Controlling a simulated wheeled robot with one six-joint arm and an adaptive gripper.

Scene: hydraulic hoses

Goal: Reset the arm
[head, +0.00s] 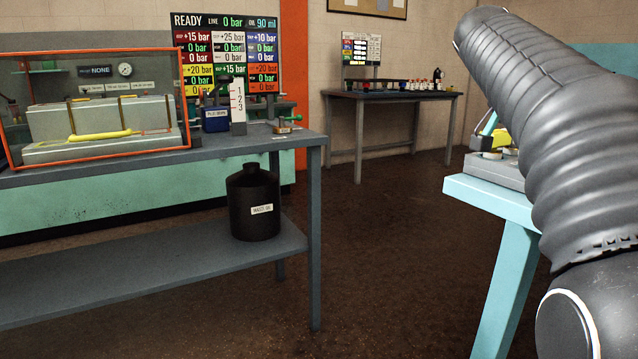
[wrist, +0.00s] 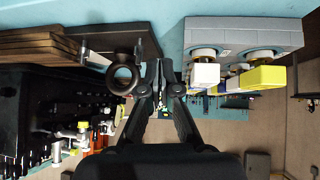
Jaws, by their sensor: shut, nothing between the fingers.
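My gripper (wrist: 160,85) shows in the wrist view, with its fingers together and nothing between them. It is in the middle of the picture, in front of a light-blue surface (wrist: 165,14). A dark ring-shaped part (wrist: 123,79) is just left of the fingers; I cannot tell whether it touches them. A grey block (wrist: 242,33) with white and yellow fittings (wrist: 262,77) is to the right, apart from the fingers. In the head view my arm (head: 545,130) fills the right side, and the gripper is out of that view.
A grey workbench (head: 250,143) stands at the left, with an orange-framed case (head: 100,153) on it. A black canister (head: 254,200) stands on its lower shelf. A light-blue table (head: 492,200) is at the right. A dark table (head: 400,95) is at the back. The floor between is clear.

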